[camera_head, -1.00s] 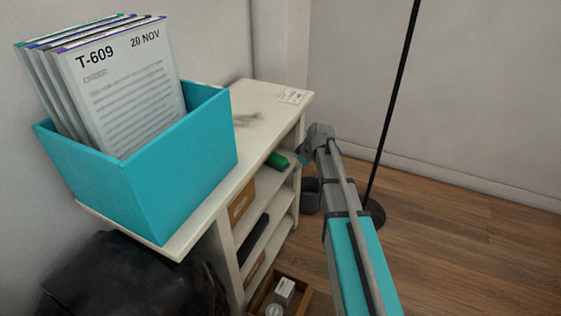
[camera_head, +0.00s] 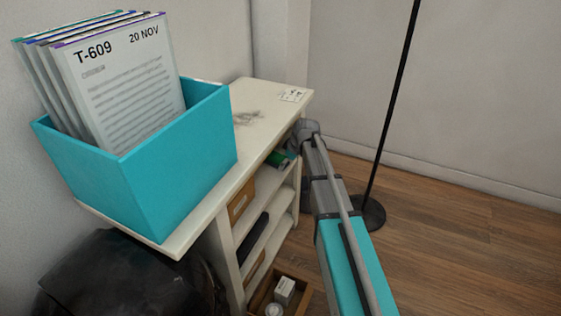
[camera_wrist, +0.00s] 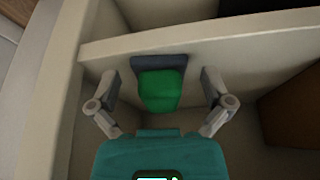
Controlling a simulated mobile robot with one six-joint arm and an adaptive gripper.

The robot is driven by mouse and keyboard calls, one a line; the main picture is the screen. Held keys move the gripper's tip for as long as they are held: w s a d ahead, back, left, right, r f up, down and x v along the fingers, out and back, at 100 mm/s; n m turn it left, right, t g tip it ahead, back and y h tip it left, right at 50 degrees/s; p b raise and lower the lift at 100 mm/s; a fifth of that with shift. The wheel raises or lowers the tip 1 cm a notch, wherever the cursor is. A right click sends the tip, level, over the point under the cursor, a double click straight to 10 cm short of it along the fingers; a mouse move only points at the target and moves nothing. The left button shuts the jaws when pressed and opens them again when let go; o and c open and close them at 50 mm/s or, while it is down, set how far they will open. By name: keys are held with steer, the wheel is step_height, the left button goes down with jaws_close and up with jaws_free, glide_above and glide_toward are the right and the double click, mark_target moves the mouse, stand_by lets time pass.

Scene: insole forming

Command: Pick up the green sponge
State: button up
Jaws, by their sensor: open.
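The green sponge (camera_wrist: 160,92) lies on a shelf compartment of the white shelf unit (camera_head: 232,235), with a dark grey-blue piece (camera_wrist: 158,64) against its far side. In the head view only a small part of the sponge (camera_head: 277,159) shows beside my arm. In the wrist view my gripper (camera_wrist: 160,86) is open, with one finger on each side of the sponge. Neither finger visibly touches it. How far the fingertips are from it in depth I cannot tell.
A pale shelf board (camera_wrist: 225,38) runs across the wrist view, and an upright wall stands at the left. A brown box (camera_head: 241,201) shares the shelves. A teal bin of papers (camera_head: 170,180) stands on top. A black pole (camera_head: 391,110) rises from the floor at right.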

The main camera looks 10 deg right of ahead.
steer(key=shift+f, duration=0.15)
stand_by(0.5)
steer(key=c, duration=1.1)
